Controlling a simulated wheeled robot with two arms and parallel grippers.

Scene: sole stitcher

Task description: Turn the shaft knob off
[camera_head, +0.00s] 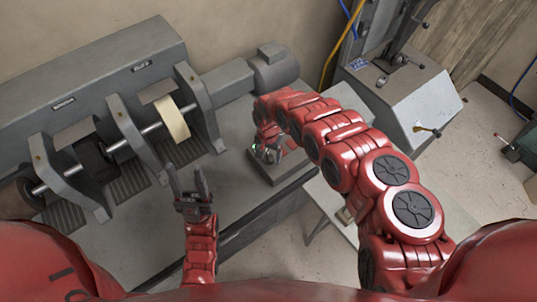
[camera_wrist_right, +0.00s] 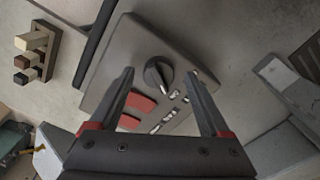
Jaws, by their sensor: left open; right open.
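The black round knob (camera_wrist_right: 158,73) sits on the sloped face of a grey control box (camera_wrist_right: 142,42), which also shows in the head view (camera_head: 290,172). In the right wrist view a light mark runs across the knob. My right gripper (camera_wrist_right: 162,73) is open, with one finger on each side of the knob; I cannot tell whether they touch it. In the head view the right hand hides the knob. Two red buttons (camera_wrist_right: 140,102) and small pale labels, too small to read, lie beside the knob. My left gripper (camera_head: 187,168) is open and empty above the bench.
A grey machine with a shaft and a cream wheel (camera_head: 172,119) stands at the left on the bench, near my left gripper. A motor (camera_head: 274,67) is behind. Another grey machine (camera_head: 402,95) stands at the back right. Bare floor shows at the right.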

